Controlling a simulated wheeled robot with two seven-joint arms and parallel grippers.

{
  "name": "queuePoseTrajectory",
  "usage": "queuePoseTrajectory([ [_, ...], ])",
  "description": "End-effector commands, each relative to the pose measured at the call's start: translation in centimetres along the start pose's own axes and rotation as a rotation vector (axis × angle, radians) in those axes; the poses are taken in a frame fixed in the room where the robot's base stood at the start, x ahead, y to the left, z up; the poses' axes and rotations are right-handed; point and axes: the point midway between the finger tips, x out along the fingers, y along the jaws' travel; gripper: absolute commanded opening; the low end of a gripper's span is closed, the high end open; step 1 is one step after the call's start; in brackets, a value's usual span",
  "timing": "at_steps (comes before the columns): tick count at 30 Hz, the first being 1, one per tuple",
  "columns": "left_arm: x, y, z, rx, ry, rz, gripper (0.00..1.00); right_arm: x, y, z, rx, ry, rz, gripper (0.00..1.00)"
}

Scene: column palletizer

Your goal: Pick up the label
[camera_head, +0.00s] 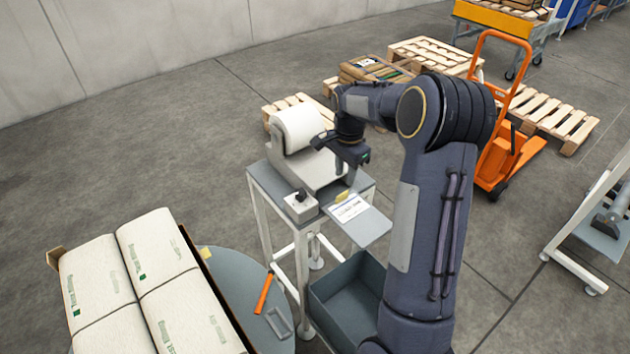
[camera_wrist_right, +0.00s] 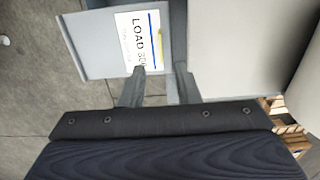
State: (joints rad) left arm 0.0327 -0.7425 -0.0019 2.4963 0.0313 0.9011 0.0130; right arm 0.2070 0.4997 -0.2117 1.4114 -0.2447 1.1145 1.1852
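The label (camera_head: 350,209) is a white sheet with dark print, lying on a small grey tray (camera_head: 368,226) at the front of the printer stand. In the right wrist view the label (camera_wrist_right: 132,42) reads "LOAD 30" and has blue and yellow stripes along one side. My right gripper (camera_head: 332,152) hovers above the printer, beyond the label in the head view. In the wrist view its two fingers (camera_wrist_right: 161,72) are apart with nothing between them, and one fingertip overlaps the label's lower edge in the picture. My left gripper is not in view.
The printer (camera_head: 318,168) with a white roll (camera_head: 297,128) stands on the stand. A grey bin (camera_head: 347,300) is below. Stacked sacks (camera_head: 97,278) and a round table (camera_head: 235,275) with an orange tool (camera_head: 263,294) are at left. Pallets and an orange truck (camera_head: 505,150) stand behind.

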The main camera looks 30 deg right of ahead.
Motion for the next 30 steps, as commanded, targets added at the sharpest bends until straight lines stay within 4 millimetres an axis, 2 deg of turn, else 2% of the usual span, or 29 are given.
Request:
queuePoseTrajectory([
  [18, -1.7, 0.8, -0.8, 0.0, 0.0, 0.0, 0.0, 7.4, -0.1, 0.0, 0.008, 0.002, 0.005, 0.29],
  [26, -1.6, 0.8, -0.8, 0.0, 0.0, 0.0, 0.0, 7.9, -0.2, 0.0, 0.008, 0.003, 0.002, 0.29],
  [30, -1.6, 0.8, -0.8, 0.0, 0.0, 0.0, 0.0, 7.8, -0.2, 0.0, 0.008, 0.003, 0.002, 0.13],
])
